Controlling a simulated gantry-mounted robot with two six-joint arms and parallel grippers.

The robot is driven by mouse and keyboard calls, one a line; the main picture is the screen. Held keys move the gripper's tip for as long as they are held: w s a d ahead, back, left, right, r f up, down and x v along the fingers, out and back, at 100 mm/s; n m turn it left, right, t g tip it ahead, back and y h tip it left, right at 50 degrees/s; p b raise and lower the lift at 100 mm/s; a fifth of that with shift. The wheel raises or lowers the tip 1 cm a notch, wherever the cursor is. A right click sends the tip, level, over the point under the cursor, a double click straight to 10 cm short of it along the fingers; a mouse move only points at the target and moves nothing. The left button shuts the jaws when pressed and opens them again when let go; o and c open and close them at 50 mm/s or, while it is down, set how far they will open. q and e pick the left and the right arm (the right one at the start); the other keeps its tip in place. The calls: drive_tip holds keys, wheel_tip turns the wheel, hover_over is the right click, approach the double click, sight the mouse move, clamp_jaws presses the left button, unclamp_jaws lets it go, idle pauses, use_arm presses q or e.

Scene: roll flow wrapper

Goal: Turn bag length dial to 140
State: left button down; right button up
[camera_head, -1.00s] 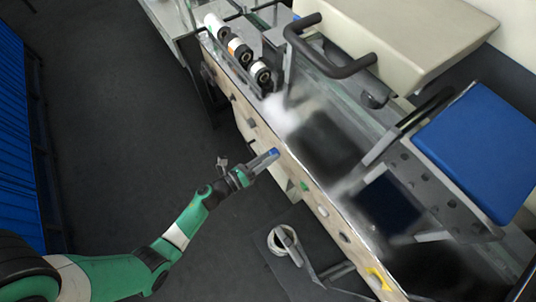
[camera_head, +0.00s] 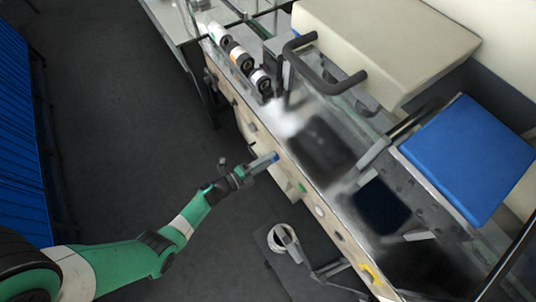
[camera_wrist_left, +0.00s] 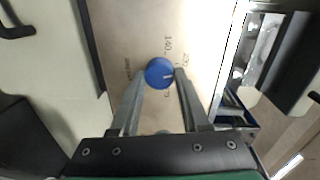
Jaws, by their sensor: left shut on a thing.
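The bag length dial is a round blue knob (camera_wrist_left: 160,72) on the pale front panel (camera_wrist_left: 205,40), with a short white mark on its right side in the left wrist view. In the head view a bit of blue dial (camera_head: 275,157) shows at the fingertips. My left gripper (camera_head: 270,160) reaches the panel from the left and is shut on the dial, one finger on each side in the left wrist view (camera_wrist_left: 158,82). My right gripper is not in view.
More controls sit along the panel, including a green button (camera_head: 301,188) and a yellow one (camera_head: 370,272). A dark stand with a white ring (camera_head: 283,238) is below. A black handle (camera_head: 325,75) and a blue panel (camera_head: 470,158) are above. The floor left is clear.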

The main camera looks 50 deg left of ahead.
use_arm(q)
drive_tip(key=n+h+p, duration=0.1)
drive_tip(key=n, duration=1)
drive_tip(key=shift+a, duration=0.1)
drive_tip(key=shift+n, duration=0.4)
drive_tip(key=shift+c, duration=1.9)
unclamp_jaws()
